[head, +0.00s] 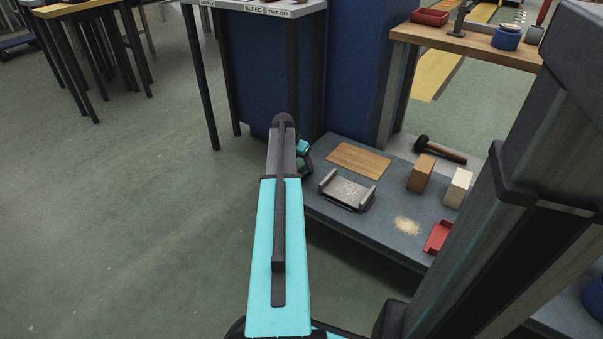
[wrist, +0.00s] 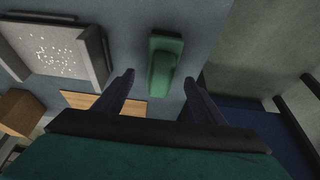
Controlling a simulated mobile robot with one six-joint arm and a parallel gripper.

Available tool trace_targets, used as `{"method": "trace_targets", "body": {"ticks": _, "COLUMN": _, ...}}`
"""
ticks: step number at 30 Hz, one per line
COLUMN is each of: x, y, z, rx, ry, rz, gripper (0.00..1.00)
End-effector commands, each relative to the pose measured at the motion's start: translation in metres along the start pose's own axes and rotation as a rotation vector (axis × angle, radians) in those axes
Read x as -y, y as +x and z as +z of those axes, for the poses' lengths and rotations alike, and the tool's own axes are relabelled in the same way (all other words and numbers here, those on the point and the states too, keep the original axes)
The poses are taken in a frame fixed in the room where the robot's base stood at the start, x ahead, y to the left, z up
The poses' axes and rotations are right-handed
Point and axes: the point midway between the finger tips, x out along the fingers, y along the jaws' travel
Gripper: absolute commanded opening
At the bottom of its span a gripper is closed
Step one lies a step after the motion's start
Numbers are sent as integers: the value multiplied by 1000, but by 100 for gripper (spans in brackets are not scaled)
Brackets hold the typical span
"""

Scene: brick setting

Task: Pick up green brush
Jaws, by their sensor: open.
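The green brush (wrist: 164,66) lies on the grey low platform (wrist: 190,22) in the wrist view. My gripper (wrist: 157,77) is open, its two dark fingers apart, with the brush showing in the gap between the fingertips. I cannot tell from this view how high the fingers are above it. In the head view a little green shows beside the end of my arm at the left edge of the platform (head: 330,208); my arm hides most of that spot.
A blue cabinet (head: 262,70) stands behind. Floor at left is clear.

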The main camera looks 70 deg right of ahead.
Motion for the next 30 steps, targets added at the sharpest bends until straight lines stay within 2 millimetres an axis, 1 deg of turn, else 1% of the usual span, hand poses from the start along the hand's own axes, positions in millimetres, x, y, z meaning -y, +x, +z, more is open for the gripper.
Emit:
{"method": "trace_targets", "body": {"ticks": 1, "x": 1, "y": 9, "z": 1, "rx": 0, "ry": 0, "rz": 0, "gripper": 64}}
{"method": "trace_targets", "body": {"ticks": 9, "x": 2, "y": 36, "z": 1, "rx": 0, "ry": 0, "rz": 0, "gripper": 64}}
{"method": "trace_targets", "body": {"ticks": 11, "x": 1, "y": 39, "z": 1, "rx": 0, "ry": 0, "rz": 0, "gripper": 64}}
{"method": "trace_targets", "body": {"ticks": 30, "x": 2, "y": 40, "z": 1, "rx": 0, "ry": 0, "rz": 0, "gripper": 64}}
